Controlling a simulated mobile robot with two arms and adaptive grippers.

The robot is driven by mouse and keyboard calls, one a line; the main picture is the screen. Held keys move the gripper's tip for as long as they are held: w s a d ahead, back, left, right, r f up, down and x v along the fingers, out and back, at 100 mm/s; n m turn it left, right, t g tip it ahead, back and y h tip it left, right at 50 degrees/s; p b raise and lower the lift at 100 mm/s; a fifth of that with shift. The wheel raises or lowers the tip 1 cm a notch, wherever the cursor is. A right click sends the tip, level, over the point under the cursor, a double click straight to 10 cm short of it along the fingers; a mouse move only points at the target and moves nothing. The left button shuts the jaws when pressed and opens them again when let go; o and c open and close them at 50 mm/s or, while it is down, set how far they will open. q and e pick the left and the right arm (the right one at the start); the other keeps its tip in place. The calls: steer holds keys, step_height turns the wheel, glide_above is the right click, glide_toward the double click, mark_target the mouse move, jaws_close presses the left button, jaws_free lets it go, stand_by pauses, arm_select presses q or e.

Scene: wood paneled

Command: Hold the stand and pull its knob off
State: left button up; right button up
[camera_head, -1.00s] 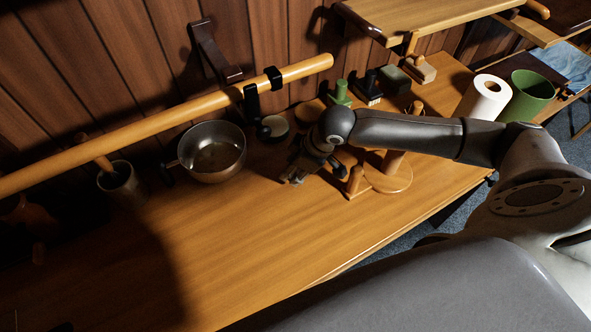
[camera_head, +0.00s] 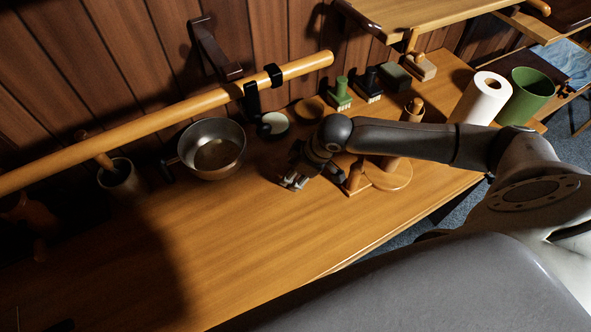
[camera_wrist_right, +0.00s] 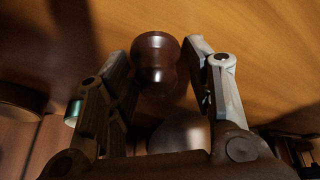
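In the head view a wooden stand (camera_head: 390,176) with a round base and an upright piece is on the table, partly hidden by my right arm. My right gripper (camera_head: 292,183) is to the left of it, low over the table. In the right wrist view a dark brown rounded knob (camera_wrist_right: 156,50) with a narrower neck shows between the spread fingers of my right gripper (camera_wrist_right: 158,55). Small gaps show on both sides, so the fingers appear not to touch it. I cannot tell the knob apart in the head view. My left gripper is not in view.
A metal pot (camera_head: 212,150) and a small dark bowl (camera_head: 273,125) stand left of the right gripper. Brushes (camera_head: 340,95), a paper roll (camera_head: 484,98) and a green bin (camera_head: 530,92) are at the back right. A wooden rail (camera_head: 170,125) runs overhead. The front table is clear.

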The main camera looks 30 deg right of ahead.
steer(key=shift+o, duration=0.4)
steer(key=shift+r, duration=0.2)
steer(key=b+v, duration=0.1)
steer(key=v, duration=1.1)
steer(key=shift+r, duration=0.45)
